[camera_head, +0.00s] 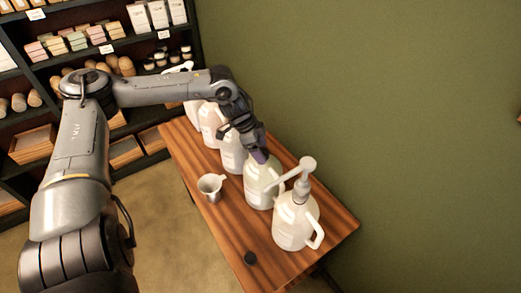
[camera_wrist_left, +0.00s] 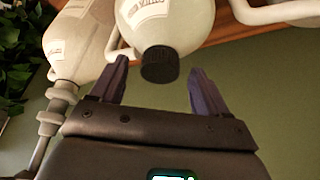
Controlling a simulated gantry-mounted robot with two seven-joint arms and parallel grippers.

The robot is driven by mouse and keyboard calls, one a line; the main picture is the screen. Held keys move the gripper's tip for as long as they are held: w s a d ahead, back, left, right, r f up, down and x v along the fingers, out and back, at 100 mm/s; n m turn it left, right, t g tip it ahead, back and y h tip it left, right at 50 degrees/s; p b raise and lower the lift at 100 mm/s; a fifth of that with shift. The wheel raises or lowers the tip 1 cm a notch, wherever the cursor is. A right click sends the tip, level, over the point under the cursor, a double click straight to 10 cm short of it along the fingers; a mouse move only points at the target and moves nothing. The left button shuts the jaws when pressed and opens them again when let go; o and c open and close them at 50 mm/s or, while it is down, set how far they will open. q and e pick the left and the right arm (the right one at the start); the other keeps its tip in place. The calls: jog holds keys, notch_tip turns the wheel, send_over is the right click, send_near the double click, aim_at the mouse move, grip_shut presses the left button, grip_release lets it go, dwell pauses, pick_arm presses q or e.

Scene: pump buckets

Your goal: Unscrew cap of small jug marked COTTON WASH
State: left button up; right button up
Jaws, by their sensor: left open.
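A white jug (camera_head: 262,188) with a label stands upright on the wooden table, in the row between other jugs. It also shows, upside down, in the left wrist view (camera_wrist_left: 178,28), with its black screw cap (camera_wrist_left: 160,66) on. The label wording is too small to read surely. My left gripper (camera_head: 260,157) is above this jug, pointing down at its top. In the left wrist view the purple fingers of the left gripper (camera_wrist_left: 160,72) are open, one on each side of the cap with a gap on both sides. The gripper hides the cap in the head view. My right gripper is not seen.
A jug with a pump (camera_head: 296,222) stands close in front. More white jugs (camera_head: 210,125) stand behind. A small metal-looking pitcher (camera_head: 210,187) and a loose black cap (camera_head: 250,257) are on the wooden table (camera_head: 228,222). A green wall is right, shelves left.

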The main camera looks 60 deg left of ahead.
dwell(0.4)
pick_arm(q)
jog(key=c, duration=1.1)
jog(key=shift+n+p, duration=0.3)
jog(key=shift+p, duration=0.25)
jog(key=shift+n+y+p, duration=0.5)
jog(key=shift+n+p, duration=0.7)
jog(key=shift+p, duration=0.45)
jog(key=shift+n+t+y+p, duration=0.3)
jog(key=shift+n+y+p, duration=0.5)
jog(key=shift+n+p, duration=1.55)
jog(key=shift+n+y+p, duration=0.5)
jog(key=shift+n+p, duration=0.55)
jog(key=shift+p, duration=0.95)
jog(key=shift+s+f+n+g+y+p, duration=0.1)
jog(key=shift+n+g+y+p, duration=0.5)
jog(key=shift+n+p, duration=2.05)
jog(key=shift+f+y+p, duration=0.1)
jog(key=shift+y+p, duration=0.2)
jog(key=shift+p, duration=0.4)
